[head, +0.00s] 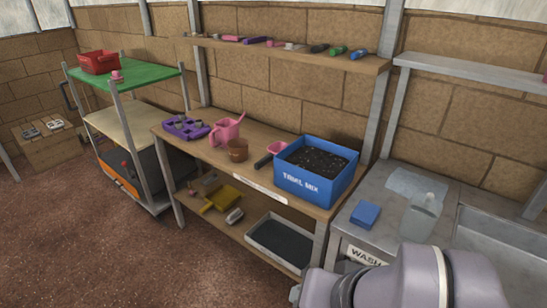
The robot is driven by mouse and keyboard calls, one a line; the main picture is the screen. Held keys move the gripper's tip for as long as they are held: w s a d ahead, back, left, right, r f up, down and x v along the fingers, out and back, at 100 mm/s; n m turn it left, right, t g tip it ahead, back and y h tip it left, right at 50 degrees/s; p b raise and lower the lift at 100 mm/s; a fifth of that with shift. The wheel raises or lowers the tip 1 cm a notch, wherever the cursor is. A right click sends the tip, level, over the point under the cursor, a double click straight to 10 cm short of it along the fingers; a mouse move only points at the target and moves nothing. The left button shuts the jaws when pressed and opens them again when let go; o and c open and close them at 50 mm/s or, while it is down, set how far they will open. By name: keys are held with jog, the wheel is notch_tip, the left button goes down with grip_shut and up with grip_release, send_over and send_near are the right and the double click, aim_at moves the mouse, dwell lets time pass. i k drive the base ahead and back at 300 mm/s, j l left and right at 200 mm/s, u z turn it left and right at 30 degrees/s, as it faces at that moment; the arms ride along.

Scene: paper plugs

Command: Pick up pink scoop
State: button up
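The pink scoop (277,148) lies on the wooden bench, against the left side of the blue soil box. Its dark handle (263,161) points toward the front left. My arm shows at the bottom right, in front of the grey counter. My gripper is not in view. Nothing is seen touching the scoop.
On the wooden bench (206,151) stand a pink watering can (226,133), a brown pot (238,150) and a purple tray (184,128). A shelf (290,52) above holds several small tools. A grey counter (375,227) is at right. Brown floor in front is clear.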

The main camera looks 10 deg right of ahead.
aim_at(275, 148)
jog(key=z, duration=4.75)
jog(key=u, duration=4.75)
jog(key=i+j+z, duration=0.15)
jog(key=i+j, duration=0.2)
jog(key=j, duration=0.1)
